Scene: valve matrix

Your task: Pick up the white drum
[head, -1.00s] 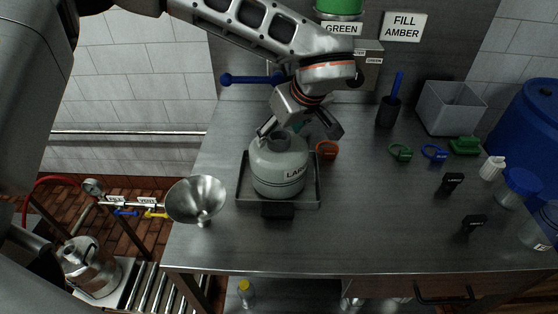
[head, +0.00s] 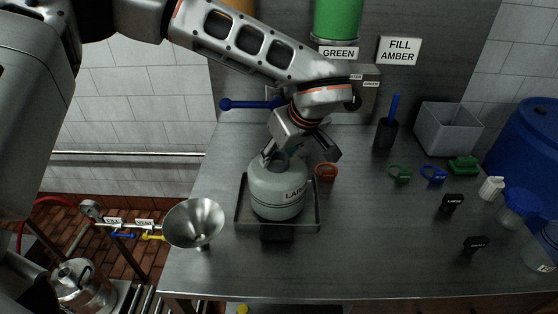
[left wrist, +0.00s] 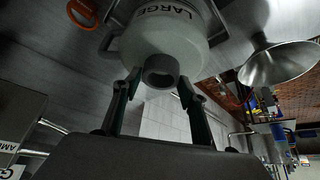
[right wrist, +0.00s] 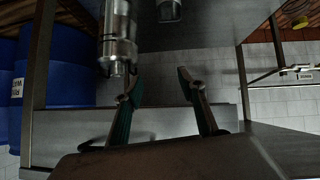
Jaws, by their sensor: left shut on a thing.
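The white drum (head: 278,193), a pale grey-white jug with a LARGE label, stands upright in the shallow metal tray (head: 241,214) on the steel table. My left gripper (head: 281,157) reaches down from above and is shut on the drum's neck. In the left wrist view, the drum (left wrist: 165,40) shows its dark round mouth between the two fingers (left wrist: 160,80). I cannot see any gap between drum and tray. My right gripper (right wrist: 165,95) is open and empty, its fingers apart, below table height near a metal cylinder.
A metal funnel (head: 193,222) stands just left of the tray. An orange ring (head: 326,172) lies close behind the drum on the right. Green and blue rings, black tags (head: 453,203) and a grey bin (head: 448,128) are farther right.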

